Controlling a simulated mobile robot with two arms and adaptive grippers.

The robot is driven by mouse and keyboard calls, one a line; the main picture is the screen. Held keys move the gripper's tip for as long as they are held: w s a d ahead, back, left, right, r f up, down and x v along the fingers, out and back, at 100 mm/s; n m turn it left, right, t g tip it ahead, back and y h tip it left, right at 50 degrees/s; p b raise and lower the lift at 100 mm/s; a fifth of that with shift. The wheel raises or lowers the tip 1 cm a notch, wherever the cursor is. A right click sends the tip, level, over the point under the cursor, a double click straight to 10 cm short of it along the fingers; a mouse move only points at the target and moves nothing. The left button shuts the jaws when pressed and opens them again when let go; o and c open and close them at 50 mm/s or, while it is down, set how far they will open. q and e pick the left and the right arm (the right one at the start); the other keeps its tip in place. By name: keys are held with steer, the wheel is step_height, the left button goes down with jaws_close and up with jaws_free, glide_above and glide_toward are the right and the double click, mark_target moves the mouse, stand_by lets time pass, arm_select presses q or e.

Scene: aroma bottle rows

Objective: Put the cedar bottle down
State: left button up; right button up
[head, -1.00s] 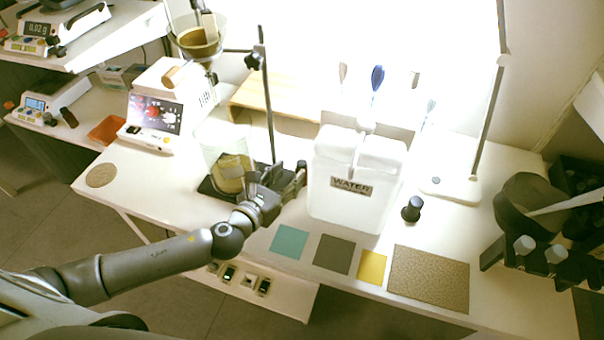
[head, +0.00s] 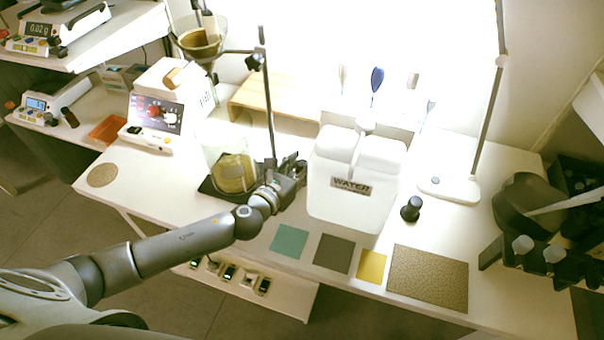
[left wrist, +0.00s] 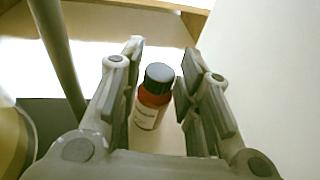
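In the left wrist view, a small red-brown bottle (left wrist: 150,104) with a black cap and a pale label stands upright between the fingers of my left gripper (left wrist: 160,62). The fingers are spread, one on each side of it, with a narrow gap at the cap's right side. Its label is too small to read. In the head view my left gripper (head: 293,170) is low over the table between the stand rod and the white water container (head: 352,205); the bottle is hidden there. My right gripper is not in view.
A glass beaker (head: 214,148) with yellowish contents stands left of my gripper, beside the stand rod (head: 267,110). A wooden shelf (head: 282,96) is behind. Teal (head: 289,241), grey (head: 334,253) and yellow (head: 372,266) mats lie in front. A black-topped object (head: 411,208) stands right of the container.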

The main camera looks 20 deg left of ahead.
arm_select(q)
steer(key=shift+c, duration=0.9)
steer(key=shift+r, duration=0.1)
steer(key=shift+r, duration=0.25)
step_height(320, 180, up, 3)
steer(key=shift+r+p, duration=0.1)
steer(key=shift+p, duration=0.55)
steer(key=shift+s+f+b+v, duration=0.3)
steer(key=shift+f+b+v, duration=1.35)
steer(key=shift+v, duration=7.25)
steer(key=w+d+r+n+y+p, duration=0.2)
steer(key=w+r+y, duration=0.1)
steer(key=r, duration=0.8)
steer(key=shift+w+n+y, duration=0.3)
steer(key=shift+w, duration=0.5)
